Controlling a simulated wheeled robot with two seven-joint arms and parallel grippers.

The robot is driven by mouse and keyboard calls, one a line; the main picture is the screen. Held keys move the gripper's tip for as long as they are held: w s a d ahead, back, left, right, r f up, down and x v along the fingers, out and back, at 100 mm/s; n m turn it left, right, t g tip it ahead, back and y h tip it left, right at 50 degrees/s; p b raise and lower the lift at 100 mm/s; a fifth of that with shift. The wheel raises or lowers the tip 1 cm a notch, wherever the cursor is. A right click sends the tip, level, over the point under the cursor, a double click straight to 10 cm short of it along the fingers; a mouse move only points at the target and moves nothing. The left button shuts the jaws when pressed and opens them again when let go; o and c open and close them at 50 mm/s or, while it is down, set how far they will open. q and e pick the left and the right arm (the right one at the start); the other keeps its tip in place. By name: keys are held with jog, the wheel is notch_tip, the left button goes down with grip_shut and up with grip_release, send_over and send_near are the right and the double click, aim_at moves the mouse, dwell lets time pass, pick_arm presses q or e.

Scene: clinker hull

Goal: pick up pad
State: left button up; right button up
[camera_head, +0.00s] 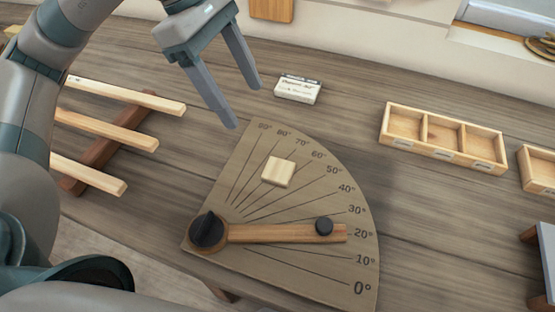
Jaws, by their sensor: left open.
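A small pale square wooden block (278,171), which looks like the pad, lies flat on the brown quarter-circle angle board (350,200). It sits among the marked lines, on the side of the higher angles. My left gripper (243,106) is open and empty, with its two grey fingers pointing down. In the picture its fingertips are above and left of the pad, near the board's upper edge, and apart from the pad. My right gripper is not in view.
A wooden arm (280,233) with dark knobs lies across the board near 20°. A small white labelled box (297,89) lies behind it. A compartment tray (443,135) stands right; a slatted wooden rack (100,150) is left. A grey object (546,260) is cut off at the right edge.

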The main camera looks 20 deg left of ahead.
pick_arm(q)
jog(key=p, duration=0.2)
send_near(277, 169)
jog(key=shift+s+d+f+p, duration=0.2)
jog(key=shift+d+f+p, duration=0.25)
jog(key=shift+d+f, duration=0.4)
jog(key=shift+f, duration=0.4)
jog(key=x, duration=0.1)
jog(key=p+x, duration=0.2)
jog(key=x, duration=0.1)
jog(key=shift+w+a+f, duration=0.1)
jog(key=shift+a+f, duration=0.15)
jog(key=shift+f, duration=0.25)
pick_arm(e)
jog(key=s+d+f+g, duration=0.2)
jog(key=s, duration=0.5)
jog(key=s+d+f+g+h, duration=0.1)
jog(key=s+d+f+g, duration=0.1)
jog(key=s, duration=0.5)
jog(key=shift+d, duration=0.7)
